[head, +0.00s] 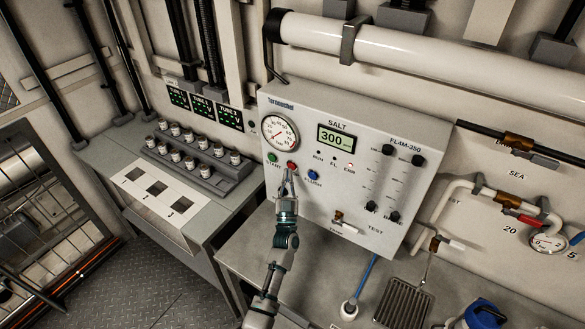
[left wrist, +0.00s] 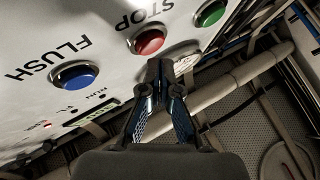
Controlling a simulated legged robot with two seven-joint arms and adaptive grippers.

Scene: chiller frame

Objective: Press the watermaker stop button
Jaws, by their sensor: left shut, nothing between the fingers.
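The white watermaker control panel (head: 335,150) hangs on the wall in the head view. Its red stop button (head: 292,165) sits between the green start button (head: 272,157) and the blue flush button (head: 313,174). My left gripper (head: 287,175) is shut and empty, with its fingertips just below the red button in the head view. In the left wrist view the red stop button (left wrist: 148,41) shows under the word STOP, close to the shut fingertips (left wrist: 158,66). I cannot tell whether they touch the panel. The button's face is not covered there. My right gripper is not in view.
A round gauge (head: 280,135) and a display reading 300 (head: 336,139) are on the panel. A bench with a rack of small jars (head: 198,150) stands left. A grey counter (head: 262,250) lies below the panel. A blue-capped container (head: 485,313) and a drain grate (head: 404,303) are at lower right.

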